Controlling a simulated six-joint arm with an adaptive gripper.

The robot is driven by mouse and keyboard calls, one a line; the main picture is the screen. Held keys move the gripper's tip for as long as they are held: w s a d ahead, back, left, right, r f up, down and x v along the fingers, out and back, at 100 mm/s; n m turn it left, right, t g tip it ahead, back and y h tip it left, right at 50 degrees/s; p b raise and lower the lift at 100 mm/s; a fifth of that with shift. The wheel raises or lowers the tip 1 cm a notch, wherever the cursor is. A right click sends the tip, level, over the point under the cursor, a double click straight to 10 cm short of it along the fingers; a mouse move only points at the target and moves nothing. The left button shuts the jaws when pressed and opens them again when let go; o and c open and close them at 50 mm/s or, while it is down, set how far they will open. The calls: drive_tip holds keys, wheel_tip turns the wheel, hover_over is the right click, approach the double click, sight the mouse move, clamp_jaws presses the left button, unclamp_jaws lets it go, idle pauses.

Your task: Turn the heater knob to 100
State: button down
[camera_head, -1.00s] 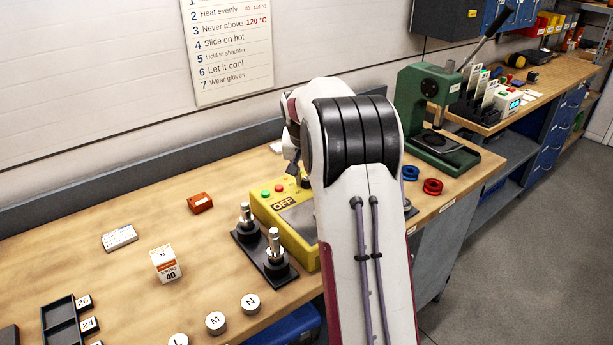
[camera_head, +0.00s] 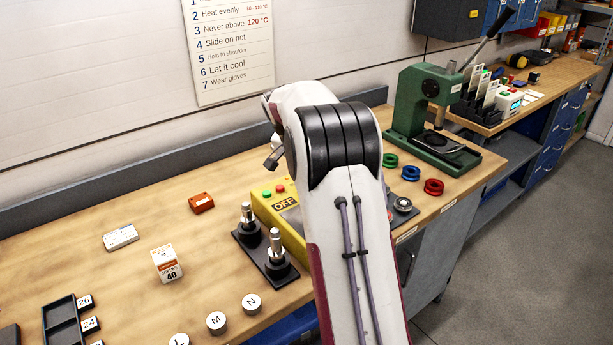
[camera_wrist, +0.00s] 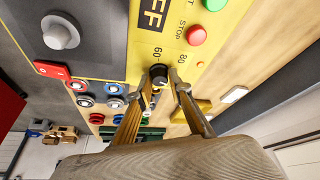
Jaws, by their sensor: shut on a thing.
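The heater is a yellow box (camera_head: 292,222) on the bench, with an OFF display and a red and a green button on top. The heater knob (camera_wrist: 159,72) is small, round and black with a light mark, on the yellow panel between the printed 60 and 80. My gripper (camera_wrist: 159,78) has its two fingers closed on the knob, one on each side. Its exact pointer reading is too small to tell. No 100 mark is readable. In the head view my arm covers the knob and most of the heater's right side.
A black stand with two metal posts (camera_head: 276,245) is close to the heater's left front. Green, blue and red rings (camera_head: 433,187) lie to its right, before a green press (camera_head: 420,100). A small orange box (camera_head: 201,203) lies behind left. The bench between is clear.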

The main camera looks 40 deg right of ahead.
idle(0.3)
drive_tip(key=c, duration=1.8)
unclamp_jaws()
drive_tip(key=shift+c, duration=0.2)
drive_tip(key=shift+r, duration=0.2)
drive_tip(key=shift+s+a+r, duration=0.1)
drive_tip(key=shift+a+r, duration=0.2)
drive_tip(key=shift+r, duration=0.15)
approach(287, 209)
drive_tip(key=x, duration=0.4)
drive_tip(key=shift+d+f, duration=0.1)
drive_tip(key=shift+f, duration=0.2)
